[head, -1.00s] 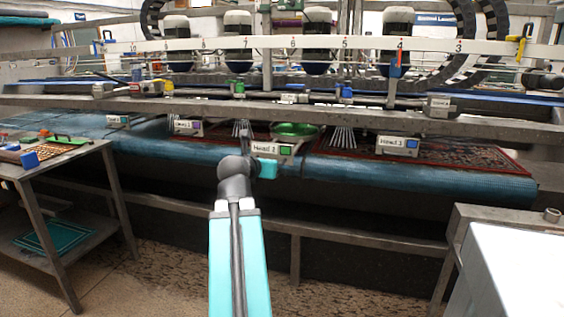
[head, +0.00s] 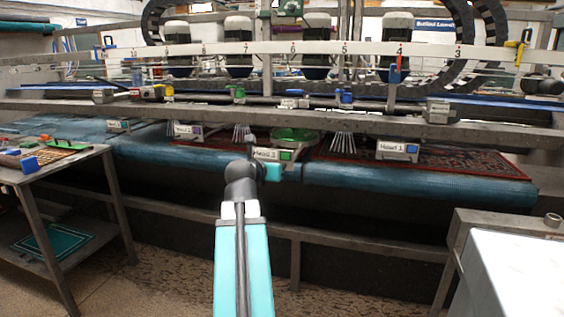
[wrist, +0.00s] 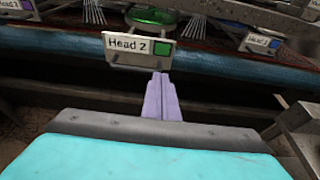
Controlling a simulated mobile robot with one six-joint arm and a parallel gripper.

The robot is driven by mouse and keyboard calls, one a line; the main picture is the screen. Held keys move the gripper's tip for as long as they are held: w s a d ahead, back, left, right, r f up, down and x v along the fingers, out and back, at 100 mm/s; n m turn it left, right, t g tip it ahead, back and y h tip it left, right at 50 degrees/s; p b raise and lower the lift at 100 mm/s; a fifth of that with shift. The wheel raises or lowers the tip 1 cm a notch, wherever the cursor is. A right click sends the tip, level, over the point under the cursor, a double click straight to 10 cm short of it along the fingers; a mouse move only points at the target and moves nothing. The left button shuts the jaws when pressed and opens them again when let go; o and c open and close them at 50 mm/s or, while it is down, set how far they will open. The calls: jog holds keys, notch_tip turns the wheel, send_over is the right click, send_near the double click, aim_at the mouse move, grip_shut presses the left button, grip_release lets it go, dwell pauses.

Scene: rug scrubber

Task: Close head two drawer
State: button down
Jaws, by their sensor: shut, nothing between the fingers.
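The Head 2 drawer (head: 264,153) has a pale front plate with a black label and a green square. It also shows in the wrist view (wrist: 122,44), at the upper left. A round green dish (head: 296,135) shows just behind the plate, so the drawer appears to stand out from the beam. My gripper (wrist: 160,76) is shut and empty. Its purple fingertips are in front of the plate's lower right edge in the wrist view; I cannot tell whether they touch it. In the head view the fingertips are hidden behind my arm.
Another labelled head (head: 398,150) is to the right, and one (head: 188,131) to the left. A patterned rug (head: 440,160) lies over a blue roller (head: 400,181) below the heads. A metal table (head: 75,158) stands at left, a grey-topped one (head: 505,222) at right.

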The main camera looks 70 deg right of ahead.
jog(key=shift+d+p, duration=0.9)
jog(key=shift+p, duration=3.45)
jog(key=p, duration=0.7)
jog(key=shift+d+f+p, duration=0.15)
jog(key=shift+p, duration=0.2)
jog(key=p, duration=0.5)
send_near(285, 160)
jog(key=d+f, duration=0.2)
jog(key=shift+w+d+p, duration=0.1)
jog(key=shift+d+p, duration=0.2)
jog(key=shift+d, duration=1.7)
